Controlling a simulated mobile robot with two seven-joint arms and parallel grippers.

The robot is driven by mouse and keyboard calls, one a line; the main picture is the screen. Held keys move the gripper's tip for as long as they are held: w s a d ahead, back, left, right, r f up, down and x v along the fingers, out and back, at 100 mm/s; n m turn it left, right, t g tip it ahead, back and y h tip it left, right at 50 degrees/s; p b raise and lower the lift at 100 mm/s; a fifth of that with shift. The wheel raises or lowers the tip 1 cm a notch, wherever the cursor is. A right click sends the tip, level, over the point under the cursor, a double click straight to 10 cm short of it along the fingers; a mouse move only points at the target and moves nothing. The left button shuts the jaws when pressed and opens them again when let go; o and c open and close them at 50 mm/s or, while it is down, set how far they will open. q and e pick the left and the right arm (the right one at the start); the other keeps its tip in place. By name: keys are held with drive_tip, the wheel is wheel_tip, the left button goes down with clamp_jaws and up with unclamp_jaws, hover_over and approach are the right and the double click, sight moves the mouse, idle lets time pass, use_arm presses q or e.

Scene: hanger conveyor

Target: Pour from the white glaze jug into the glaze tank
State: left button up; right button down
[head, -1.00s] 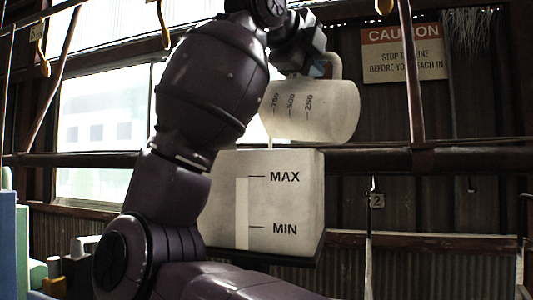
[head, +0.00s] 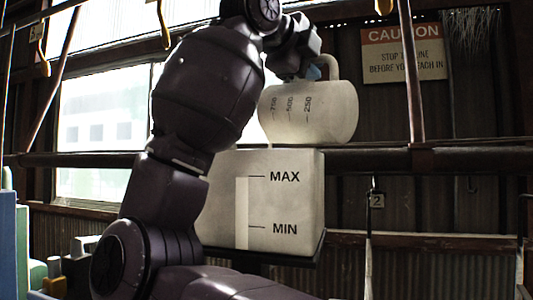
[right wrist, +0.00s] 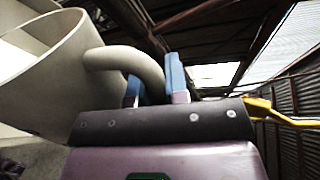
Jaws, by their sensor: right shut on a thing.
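The white glaze jug (head: 322,120) is tipped well over on its side in the head view, its mouth end to the left and its handle on top. It is above the glaze tank (head: 300,208), a pale box marked MAX and MIN. A thin pale stream shows between the jug's mouth end and the tank top. The tank's upright pale strip reaches about the MAX mark. My right gripper (head: 315,72) is shut on the jug's handle; its blue fingers also show around the handle in the right wrist view (right wrist: 154,82). My arm partly hides the tank's left side. My left gripper is out of view.
The tank stands on a dark shelf (head: 308,256). A rusty rail (head: 450,156) runs behind it, and a post (head: 411,90) stands to the right of the jug. A caution sign (head: 404,52) is on the back wall. Yellow hooks (head: 166,40) hang overhead.

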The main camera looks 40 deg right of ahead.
drive_tip(key=shift+w+f, duration=0.1)
drive_tip(key=shift+w, duration=0.1)
drive_tip(key=s+m, duration=0.1)
drive_tip(key=s+r+m, duration=0.1)
drive_tip(key=s, duration=0.1)
drive_tip(key=s+m+t, duration=0.1)
drive_tip(key=m, duration=0.1)
drive_tip(key=shift+s+d+r+b, duration=0.3)
drive_tip(key=shift+s+d+r, duration=0.05)
drive_tip(key=shift+s+d, duration=0.05)
drive_tip(key=shift+w, duration=0.1)
